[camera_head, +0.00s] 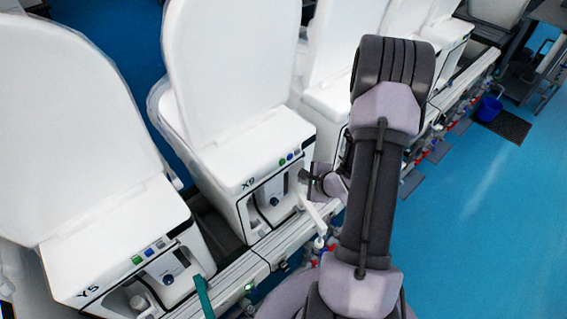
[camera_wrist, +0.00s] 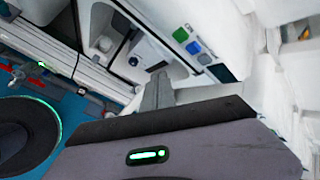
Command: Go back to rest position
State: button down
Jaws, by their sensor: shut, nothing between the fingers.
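My gripper (camera_head: 307,178) is at the left of my raised arm in the head view, in front of the toilet marked X9 (camera_head: 258,165). In the wrist view the narrow grey fingers of my gripper (camera_wrist: 158,82) are together and empty. They point toward a toilet's panel (camera_wrist: 195,45) with green and blue buttons. Part of my gripper is hidden by my arm in the head view.
Another toilet, marked Y5 (camera_head: 120,250), stands at the left, with a teal strap (camera_head: 203,297) beside it. More white toilets line up behind my arm along a rail (camera_head: 465,80) with valves. Blue floor (camera_head: 490,220) is free at the right. A blue bucket (camera_head: 489,107) stands on a dark mat.

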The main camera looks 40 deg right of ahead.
jog(key=shift+s, duration=0.15)
jog(key=w+r+n+g+h+b, duration=0.1)
jog(key=w+r+n+h+b, duration=0.15)
jog(key=r+n+b, duration=0.25)
jog(key=s+a+r+n+g+b, duration=0.1)
jog(key=s+a+r+n+b, duration=0.1)
jog(key=a+r+n+b, duration=0.7)
jog(key=s+a+n+y+b, duration=0.1)
jog(key=s+a+n+y, duration=0.1)
jog(key=s+a, duration=0.5)
jog(key=s+a+r+n+g+y+b, duration=0.1)
jog(key=s+a+n+y, duration=0.2)
jog(key=s+a, duration=0.5)
jog(key=a+n, duration=0.1)
jog(key=a, duration=0.5)
jog(key=shift+a+n, duration=0.3)
jog(key=shift+n, duration=0.1)
jog(key=shift+y, duration=0.25)
